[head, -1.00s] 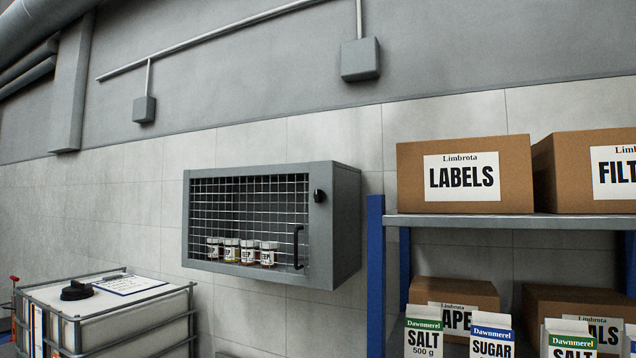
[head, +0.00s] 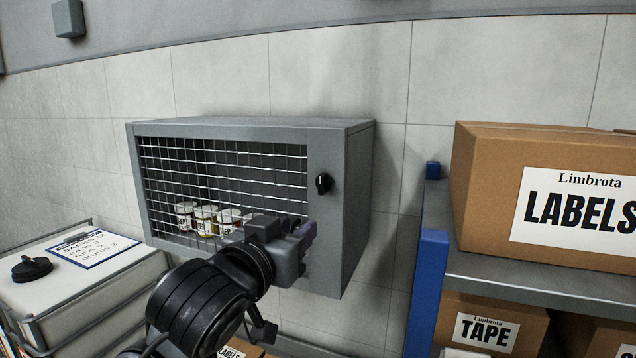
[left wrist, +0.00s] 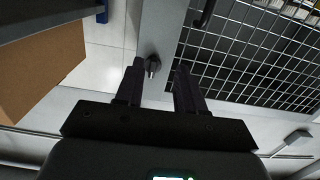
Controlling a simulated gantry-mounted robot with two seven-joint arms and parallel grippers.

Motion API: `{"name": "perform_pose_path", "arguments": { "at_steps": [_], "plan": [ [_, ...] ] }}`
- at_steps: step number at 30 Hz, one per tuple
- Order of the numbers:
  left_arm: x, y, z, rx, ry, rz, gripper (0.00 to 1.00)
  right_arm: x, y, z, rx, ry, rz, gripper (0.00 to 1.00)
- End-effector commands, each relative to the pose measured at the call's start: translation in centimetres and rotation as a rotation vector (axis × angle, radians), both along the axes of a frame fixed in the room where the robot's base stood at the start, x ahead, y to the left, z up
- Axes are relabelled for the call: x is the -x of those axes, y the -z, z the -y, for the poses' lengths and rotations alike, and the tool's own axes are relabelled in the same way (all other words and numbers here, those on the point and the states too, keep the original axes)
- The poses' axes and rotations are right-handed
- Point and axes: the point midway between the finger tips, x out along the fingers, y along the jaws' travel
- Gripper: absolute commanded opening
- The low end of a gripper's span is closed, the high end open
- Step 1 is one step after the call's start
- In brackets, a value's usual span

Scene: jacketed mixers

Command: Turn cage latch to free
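The cage (head: 345,230) is a grey wall cabinet with a wire mesh front, and its door is shut. Its latch (head: 323,183) is a black round knob with a pale mark, on the right frame of the front. My left gripper (head: 308,232) is in front of the cage's lower right, below the latch in the head view, and hides the door handle there. In the left wrist view the gripper (left wrist: 157,75) is open and empty. The latch (left wrist: 152,64) shows between its fingertips; I cannot tell whether they touch. My right gripper is not in view.
Several small labelled jars (head: 205,218) stand inside the cage. A blue and grey shelf (head: 427,285) with cardboard boxes (head: 500,215) stands close on the right. A white tank (head: 90,290) with a clipboard (head: 95,247) is at the lower left.

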Motion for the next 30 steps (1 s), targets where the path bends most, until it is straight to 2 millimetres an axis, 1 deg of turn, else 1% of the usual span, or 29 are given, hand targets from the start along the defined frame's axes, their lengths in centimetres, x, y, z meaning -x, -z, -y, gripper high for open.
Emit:
{"name": "perform_pose_path", "arguments": {
  "at_steps": [1, 3, 6, 8, 11, 18, 24, 30],
  "plan": [
    [0.4, -2.1, 0.1, 0.001, 0.001, 0.023, 0.38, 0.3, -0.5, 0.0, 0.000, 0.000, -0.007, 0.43],
    [0.7, -3.6, 0.1, 0.001, 0.002, 0.044, 0.38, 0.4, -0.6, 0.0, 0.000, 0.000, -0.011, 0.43],
    [0.6, -4.6, 0.2, 0.000, 0.001, 0.058, 0.38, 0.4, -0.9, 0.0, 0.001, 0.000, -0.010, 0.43],
    [0.2, -4.8, 0.4, 0.000, 0.001, 0.060, 0.38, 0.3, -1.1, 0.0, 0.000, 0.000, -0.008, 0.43],
    [-0.9, -4.8, 0.8, -0.002, 0.000, 0.060, 0.38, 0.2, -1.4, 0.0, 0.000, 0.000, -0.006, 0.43],
    [-4.5, -4.8, 2.2, -0.002, -0.001, 0.060, 0.38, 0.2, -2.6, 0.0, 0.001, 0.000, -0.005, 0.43],
    [-7.1, -4.8, 3.3, 0.001, 0.000, 0.060, 0.38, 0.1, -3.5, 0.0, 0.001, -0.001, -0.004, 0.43],
    [-8.6, -4.6, 3.9, 0.001, 0.000, 0.060, 0.38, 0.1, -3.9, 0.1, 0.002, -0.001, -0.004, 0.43]
  ]
}}
